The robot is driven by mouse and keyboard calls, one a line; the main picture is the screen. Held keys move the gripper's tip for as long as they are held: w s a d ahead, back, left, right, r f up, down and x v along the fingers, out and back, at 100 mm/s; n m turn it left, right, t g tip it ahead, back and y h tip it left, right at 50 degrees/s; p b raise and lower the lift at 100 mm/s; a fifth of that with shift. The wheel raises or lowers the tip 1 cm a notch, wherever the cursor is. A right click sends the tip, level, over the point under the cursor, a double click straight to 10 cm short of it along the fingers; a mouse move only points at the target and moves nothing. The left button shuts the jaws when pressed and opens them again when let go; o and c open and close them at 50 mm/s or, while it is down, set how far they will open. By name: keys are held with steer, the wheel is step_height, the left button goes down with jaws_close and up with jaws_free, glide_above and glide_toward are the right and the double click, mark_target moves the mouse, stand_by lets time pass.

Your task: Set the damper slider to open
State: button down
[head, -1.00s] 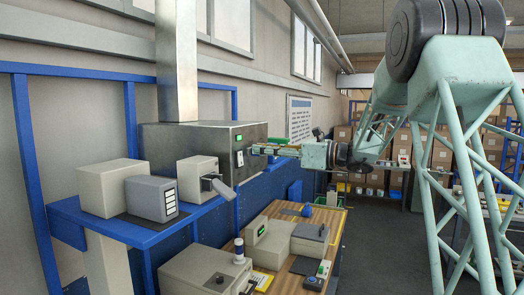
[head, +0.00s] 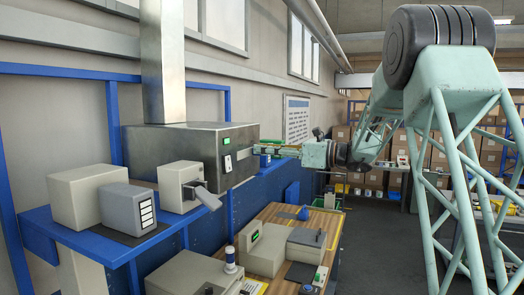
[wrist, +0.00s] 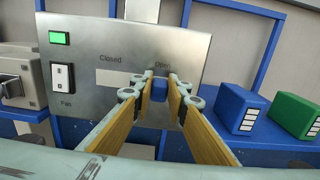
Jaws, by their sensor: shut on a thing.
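The damper slider's blue knob (wrist: 159,91) sits at the right end of its pale slot (wrist: 118,78), below the word "Open" on the metal panel (wrist: 85,95). The word "Closed" is above the left part of the slot, which is clear. In the wrist view my gripper (wrist: 160,80) has one fingertip on each side of the knob and is shut on it. In the head view my gripper (head: 270,149) reaches to the right end of the metal box (head: 175,148); the knob is too small to make out clearly there.
A green-lit indicator (wrist: 60,38) and a white fan switch (wrist: 62,77) are on the panel's left. A blue box (wrist: 248,108) and a green box (wrist: 294,114) stand on the blue shelf to the right. A workbench (head: 290,212) with machines lies below.

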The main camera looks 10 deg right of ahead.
steer(key=shift+w+d+r, duration=0.1)
steer(key=shift+w+d, duration=0.05)
steer(key=shift+w, duration=0.05)
steer(key=c, duration=2.5)
jaws_free()
steer(key=shift+w+d, duration=0.1)
steer(key=shift+d, duration=0.05)
steer(key=shift+c, duration=0.2)
steer(key=v, duration=1.2)
